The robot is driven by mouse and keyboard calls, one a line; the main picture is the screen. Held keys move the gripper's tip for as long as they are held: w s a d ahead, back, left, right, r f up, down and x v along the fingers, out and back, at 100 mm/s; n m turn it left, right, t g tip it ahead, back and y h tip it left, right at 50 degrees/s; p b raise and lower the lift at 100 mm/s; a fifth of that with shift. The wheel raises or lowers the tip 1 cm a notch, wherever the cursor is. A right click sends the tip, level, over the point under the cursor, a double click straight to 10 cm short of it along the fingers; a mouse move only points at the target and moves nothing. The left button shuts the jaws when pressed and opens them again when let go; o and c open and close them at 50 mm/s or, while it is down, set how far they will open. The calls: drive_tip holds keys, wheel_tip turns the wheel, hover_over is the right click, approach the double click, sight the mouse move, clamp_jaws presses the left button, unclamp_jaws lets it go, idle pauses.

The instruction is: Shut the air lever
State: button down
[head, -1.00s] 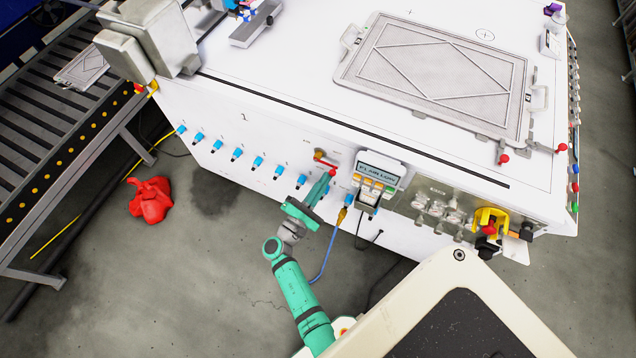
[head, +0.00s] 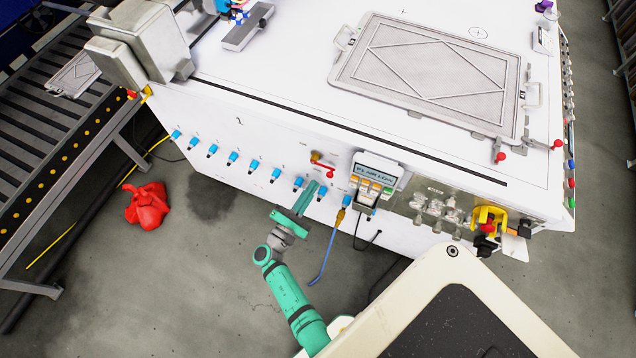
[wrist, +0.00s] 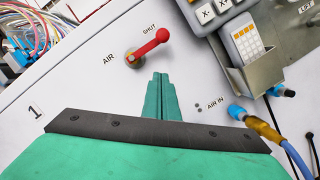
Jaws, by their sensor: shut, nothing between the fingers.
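The air lever (wrist: 150,45) is a red handle with a round knob on a brass valve, on the white panel by the word AIR. In the wrist view its knob end lies beside the SHUT label (wrist: 149,30). In the head view the lever (head: 324,167) also shows on the front panel, left of the control pendant. My gripper (wrist: 160,80) is shut and empty. Its fingertips are just below the lever in the wrist view, with a gap between them. In the head view my gripper (head: 314,187) is in front of the panel, below the lever.
The pendant (head: 373,180) hangs right of the lever. The AIR IN fitting (wrist: 237,112) with a brass coupling and blue hose (head: 326,258) is below it. Blue fittings (head: 254,166) line the panel to the left. A red cloth (head: 148,205) lies on the floor.

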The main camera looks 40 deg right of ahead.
drive_tip(key=v, duration=0.8)
drive_tip(key=shift+s, duration=0.35)
drive_tip(key=shift+w+a, duration=0.1)
drive_tip(key=shift+a, duration=0.05)
